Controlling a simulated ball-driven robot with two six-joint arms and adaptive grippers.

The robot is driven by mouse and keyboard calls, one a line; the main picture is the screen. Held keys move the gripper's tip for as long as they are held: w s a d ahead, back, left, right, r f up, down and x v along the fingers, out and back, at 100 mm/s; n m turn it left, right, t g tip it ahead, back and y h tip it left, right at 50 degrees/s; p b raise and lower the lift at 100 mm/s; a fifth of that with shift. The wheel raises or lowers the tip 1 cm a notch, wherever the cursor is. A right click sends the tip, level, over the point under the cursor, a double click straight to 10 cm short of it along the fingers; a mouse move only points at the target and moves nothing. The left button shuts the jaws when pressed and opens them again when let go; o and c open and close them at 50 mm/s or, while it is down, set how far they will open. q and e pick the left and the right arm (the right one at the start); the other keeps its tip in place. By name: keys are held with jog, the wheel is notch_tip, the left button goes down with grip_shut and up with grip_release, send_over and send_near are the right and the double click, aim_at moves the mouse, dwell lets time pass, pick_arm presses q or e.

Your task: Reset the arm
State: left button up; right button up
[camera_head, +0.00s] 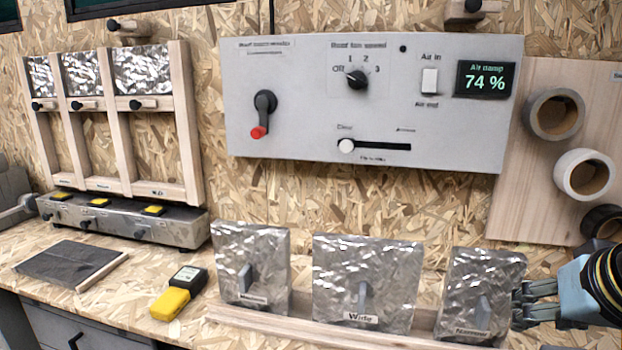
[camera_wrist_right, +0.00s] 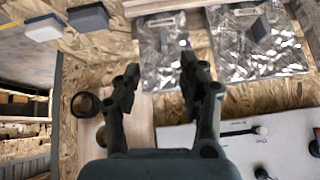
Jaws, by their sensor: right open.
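My right gripper (camera_head: 530,302) comes in from the lower right in the head view. Its fingers are at the right edge of the rightmost metal plate (camera_head: 478,275); I cannot tell if they touch it. In the right wrist view the gripper (camera_wrist_right: 160,66) is open, with nothing held between its fingers. That plate shows behind the fingertips in the wrist view (camera_wrist_right: 160,45). The plate stands upright in a wooden rack (camera_head: 265,318) with a middle plate (camera_head: 352,262) and a left plate (camera_head: 238,245). My left gripper is not in view.
A grey control panel (camera_head: 300,95) with a lever, knob, switch and "74 %" display hangs on the wall. Tape rolls (camera_head: 585,174) hang at right.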

jog(key=s+a+f+n+g, duration=0.1)
jog(key=s+f+n+g, duration=0.1)
jog(key=s+f, duration=0.5)
jog(key=s+a+f+n+g, duration=0.1)
jog(key=s+f+n+g, duration=0.15)
jog(key=s, duration=0.95)
jog(key=s+f+b+x, duration=0.1)
jog(key=s+b+x, duration=0.2)
jog(key=x, duration=1.1)
jog(key=s+a+b+x, duration=0.1)
jog(key=s+b+x, duration=0.2)
jog(key=x, duration=1.1)
jog(key=s+f+b, duration=0.2)
jog(key=s+f, duration=0.7)
jog(key=f, duration=0.3)
jog(key=s+d+f+g+b, duration=0.1)
jog(key=s+f+b, duration=0.2)
jog(key=s+f, duration=0.7)
notch_tip(320, 180, down, 2)
jog(key=shift+s+d+f+y, duration=0.2)
jog(key=shift+s+d+y, duration=0.05)
jog(key=shift+s+y, duration=0.05)
